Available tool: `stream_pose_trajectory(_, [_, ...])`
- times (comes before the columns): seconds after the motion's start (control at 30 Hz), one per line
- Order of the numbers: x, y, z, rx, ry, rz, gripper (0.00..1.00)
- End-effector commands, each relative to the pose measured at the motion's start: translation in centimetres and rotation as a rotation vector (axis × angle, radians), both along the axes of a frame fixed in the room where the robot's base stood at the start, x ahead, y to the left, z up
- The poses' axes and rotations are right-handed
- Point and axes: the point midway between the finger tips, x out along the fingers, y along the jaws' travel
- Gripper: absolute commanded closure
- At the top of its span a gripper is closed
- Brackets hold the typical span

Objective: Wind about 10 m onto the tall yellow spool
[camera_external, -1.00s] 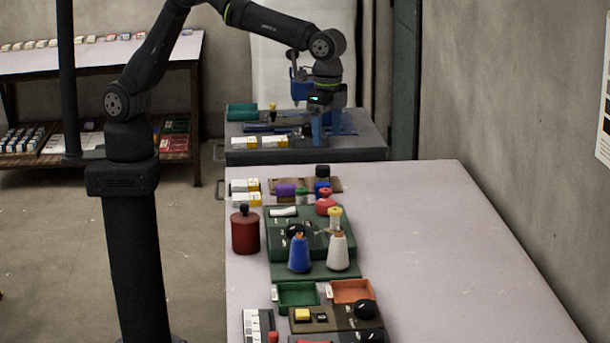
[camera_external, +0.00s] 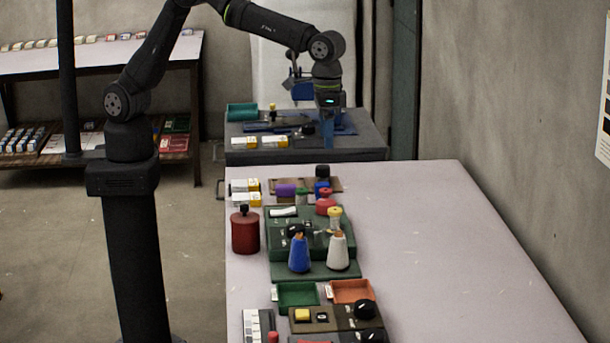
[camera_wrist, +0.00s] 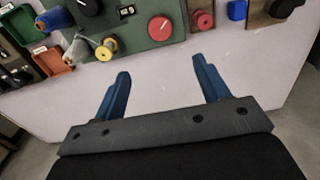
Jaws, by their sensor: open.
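A small yellow spool (camera_external: 335,213) stands by the green winding machine (camera_external: 310,268) on the near table, behind the white thread cone (camera_external: 338,253). A yellow spool (camera_wrist: 104,51) also shows at the machine's edge in the wrist view. A blue thread cone (camera_external: 299,254) stands left of the white one. The machine has a red round button (camera_wrist: 160,28) and a small counter (camera_wrist: 126,11). My gripper (camera_wrist: 162,77) is open and empty, its blue fingers apart. In the outside view my gripper (camera_external: 327,143) hangs over the grey bench at the back; its fingers overlap there.
A dark red canister (camera_external: 245,232) stands left of the machine. A green tray (camera_external: 297,294) and an orange tray (camera_external: 352,291) lie nearer. The right side of the near table is clear.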

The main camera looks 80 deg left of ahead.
Motion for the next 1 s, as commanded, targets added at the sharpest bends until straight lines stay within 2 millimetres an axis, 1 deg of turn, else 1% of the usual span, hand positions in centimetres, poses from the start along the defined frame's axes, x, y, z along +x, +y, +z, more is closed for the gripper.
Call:
stream_pose_trajectory(0.1, [0.0,0.0,-0.1,0.000,0.000,0.086,0.32])
stream_pose_trajectory(0.2, [-0.1,0.0,-0.4,0.001,0.001,0.113,0.32])
stream_pose_trajectory(0.27, [-0.1,0.0,-1.0,0.002,0.002,0.116,0.32])
stream_pose_trajectory(0.37, [-0.1,0.0,-2.4,0.002,0.003,0.115,0.32])
stream_pose_trajectory(0.8, [-0.1,0.1,-12.0,0.003,0.004,0.113,0.32])
stream_pose_trajectory(1.0, [-0.1,0.0,-15.4,0.001,0.002,0.112,0.32])
